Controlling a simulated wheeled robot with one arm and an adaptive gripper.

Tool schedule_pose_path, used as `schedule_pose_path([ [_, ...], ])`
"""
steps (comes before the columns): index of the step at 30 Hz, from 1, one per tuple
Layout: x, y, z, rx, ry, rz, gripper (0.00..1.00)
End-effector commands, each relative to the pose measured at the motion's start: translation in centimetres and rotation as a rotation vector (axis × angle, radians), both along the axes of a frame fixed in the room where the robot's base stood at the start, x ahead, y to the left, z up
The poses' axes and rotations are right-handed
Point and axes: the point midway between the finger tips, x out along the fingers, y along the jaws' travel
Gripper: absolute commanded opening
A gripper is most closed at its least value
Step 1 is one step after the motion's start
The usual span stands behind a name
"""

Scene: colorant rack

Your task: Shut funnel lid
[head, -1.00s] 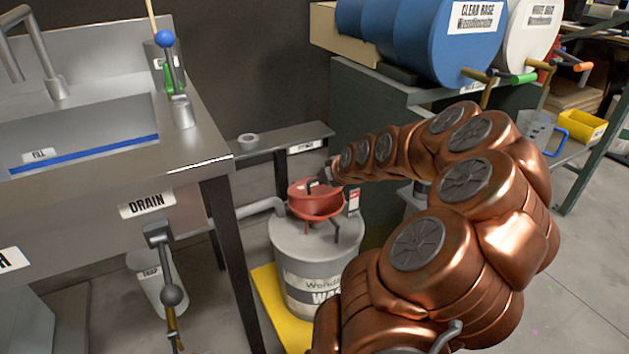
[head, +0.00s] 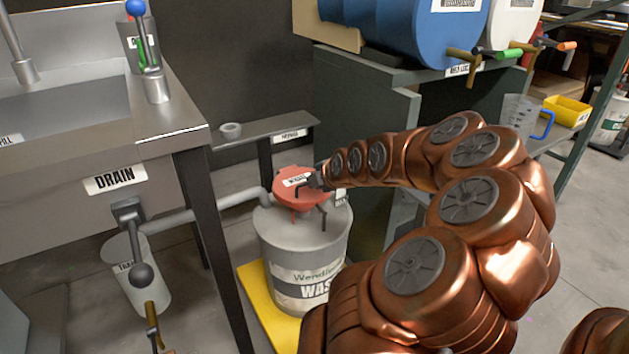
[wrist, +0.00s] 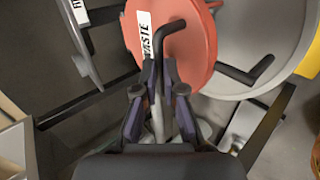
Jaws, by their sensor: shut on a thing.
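The red funnel lid (head: 291,187) with its white label lies over the top of the red funnel on the grey waste drum (head: 283,225). In the wrist view the lid (wrist: 190,55) is a red disc with a "WASTE" label (wrist: 145,35). My gripper (head: 316,181) is at the lid's right side. In the wrist view my gripper (wrist: 159,72) is shut on the lid's dark bent handle (wrist: 172,27). The lid hides most of the funnel, and I cannot tell whether its rim sits fully down.
The drum stands on a yellow base (head: 258,293). A steel sink (head: 60,120) with a drain valve is at the left. A narrow shelf (head: 262,130) is behind the drum. A green-grey stand (head: 370,120) with blue and white barrels is at the right.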

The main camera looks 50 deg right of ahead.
Motion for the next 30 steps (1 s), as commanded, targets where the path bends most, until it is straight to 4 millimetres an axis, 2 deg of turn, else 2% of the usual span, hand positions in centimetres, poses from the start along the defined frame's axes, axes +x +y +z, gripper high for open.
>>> schedule_pose_path([
  [1,-0.55,0.28,-1.54,0.019,0.031,0.006,0.0],
  [8,-0.6,0.42,-1.93,0.026,0.039,0.009,0.0],
  [9,-0.59,0.45,-1.99,0.027,0.039,0.01,0.16],
  [15,-0.35,0.54,-1.8,0.025,0.034,0.012,0.36],
  [30,-0.18,0.51,-1.12,0.017,0.023,0.009,0.36],
])
